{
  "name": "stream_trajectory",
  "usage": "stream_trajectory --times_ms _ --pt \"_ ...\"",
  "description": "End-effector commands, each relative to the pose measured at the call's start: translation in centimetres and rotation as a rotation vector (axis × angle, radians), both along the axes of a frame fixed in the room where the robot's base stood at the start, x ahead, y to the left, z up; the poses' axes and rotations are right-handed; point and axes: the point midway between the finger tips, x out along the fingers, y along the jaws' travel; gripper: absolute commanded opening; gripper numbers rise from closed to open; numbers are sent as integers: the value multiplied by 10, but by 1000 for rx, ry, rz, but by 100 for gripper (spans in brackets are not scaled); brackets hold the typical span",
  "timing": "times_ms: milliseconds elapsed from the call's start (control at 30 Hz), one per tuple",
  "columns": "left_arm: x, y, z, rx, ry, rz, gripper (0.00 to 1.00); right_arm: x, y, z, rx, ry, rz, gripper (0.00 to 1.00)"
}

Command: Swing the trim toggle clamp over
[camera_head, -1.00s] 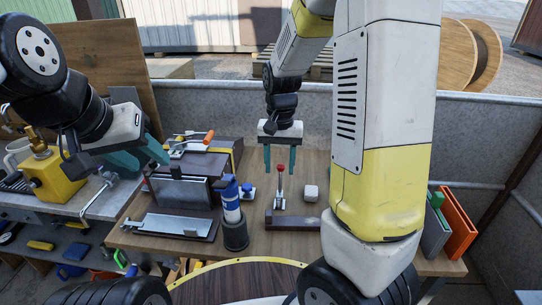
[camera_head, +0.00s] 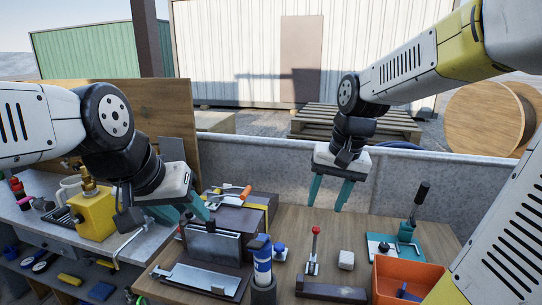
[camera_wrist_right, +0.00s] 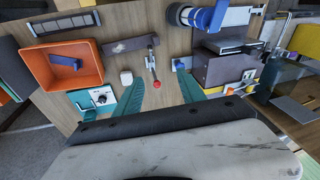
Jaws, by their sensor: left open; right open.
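No label shows which item is the trim toggle clamp. A silver lever with a red knob (camera_head: 315,230) stands upright on a small base on the wooden bench; its red knob (camera_wrist_right: 157,84) also shows in the right wrist view. A lever with an orange handle (camera_head: 245,193) lies on the dark box at centre left. A teal fixture (camera_head: 409,230) with a black-handled upright lever is at the right. My right gripper (camera_head: 325,207) is open and empty above and behind the red-knobbed lever. My left gripper (camera_head: 190,217) is open beside the dark box, its fingers partly hidden.
An orange bin (camera_head: 405,276) holds a blue piece at the right. A blue-and-white cylinder (camera_head: 262,262), a dark bar (camera_head: 330,291) and a white cube (camera_head: 346,260) surround the lever. A yellow valve block (camera_head: 92,215) stands left. A grey wall (camera_head: 260,160) bounds the back.

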Motion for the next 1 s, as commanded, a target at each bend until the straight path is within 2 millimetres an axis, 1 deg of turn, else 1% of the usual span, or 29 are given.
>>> stream_trajectory --times_ms 33,100,200,300,400,433,467,533,633,733,867,1000 --pt "0 0 0 0 0 0 45 -16 -2 10 18 -56 20 47" --pt "0 0 0 0 0 0 45 -34 -2 20 28 -130 57 47" --pt "0 0 0 0 0 0 45 -58 -2 30 25 -227 100 47" --pt "0 0 0 0 0 0 45 -77 -1 35 9 -304 133 47" --pt "0 0 0 0 0 0 45 -89 -1 36 -9 -356 155 47" --pt "0 0 0 0 0 0 45 -91 -1 36 -14 -366 161 47" --pt "0 0 0 0 0 0 45 -93 0 37 -18 -375 165 44" --pt "0 0 0 0 0 0 45 -94 0 36 -20 -382 170 44" --pt "0 0 0 0 0 0 45 -86 0 37 0 -360 165 44" --pt "0 0 0 0 0 0 45 -65 -1 36 40 -299 147 44" --pt "0 0 0 0 0 0 45 -24 -4 27 86 -185 102 44" --pt "0 0 0 0 0 0 45 21 -8 8 96 -67 45 44"
